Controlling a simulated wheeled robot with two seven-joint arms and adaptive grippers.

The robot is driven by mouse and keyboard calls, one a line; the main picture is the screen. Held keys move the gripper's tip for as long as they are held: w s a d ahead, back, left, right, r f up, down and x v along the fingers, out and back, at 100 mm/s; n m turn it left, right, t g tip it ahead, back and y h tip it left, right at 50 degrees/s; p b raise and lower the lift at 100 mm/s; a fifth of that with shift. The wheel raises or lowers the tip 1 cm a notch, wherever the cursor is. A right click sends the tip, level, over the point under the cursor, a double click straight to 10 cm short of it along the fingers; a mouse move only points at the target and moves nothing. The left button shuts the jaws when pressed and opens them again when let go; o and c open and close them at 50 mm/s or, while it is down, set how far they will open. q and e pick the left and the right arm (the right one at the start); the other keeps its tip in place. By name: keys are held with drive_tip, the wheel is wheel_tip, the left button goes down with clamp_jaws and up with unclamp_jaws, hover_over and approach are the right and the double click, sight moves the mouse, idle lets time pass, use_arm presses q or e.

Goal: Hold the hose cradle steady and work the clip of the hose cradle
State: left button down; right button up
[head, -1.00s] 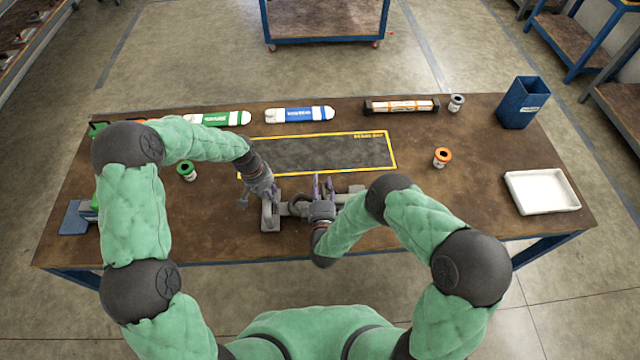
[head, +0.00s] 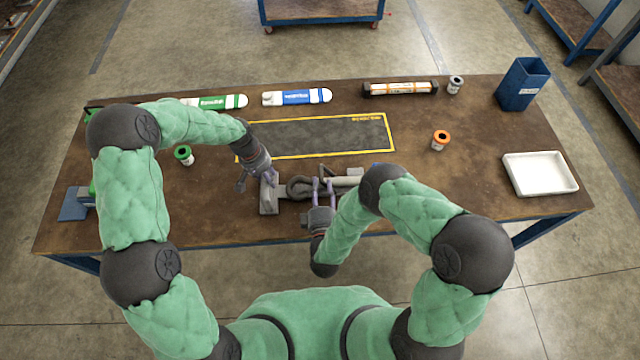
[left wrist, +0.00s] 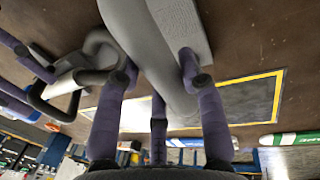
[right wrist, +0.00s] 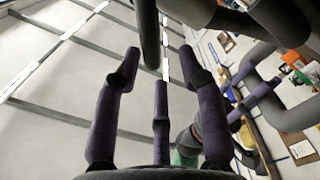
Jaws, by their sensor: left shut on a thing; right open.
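The grey hose cradle (head: 269,203) stands near the table's front edge, with a block and post at its left end and a looped grey part (head: 299,187) at its middle. My left gripper (head: 257,178) is shut on the cradle's left post; the left wrist view shows its fingers around the grey post (left wrist: 150,50). My right gripper (head: 323,184) is open, its fingers upright at the near side of the looped part. In the right wrist view a dark bar (right wrist: 148,35) lies between and beyond its fingers. I cannot make out the clip clearly.
A yellow-bordered mat (head: 320,137) lies behind the cradle. Green (head: 184,155) and orange (head: 440,140) spools stand either side. Green (head: 220,102), blue (head: 297,97) and orange-labelled (head: 400,89) tubes line the back. A white tray (head: 540,173) and blue bin (head: 521,84) are at right.

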use_arm(q)
drive_tip(key=c, duration=0.7)
unclamp_jaws()
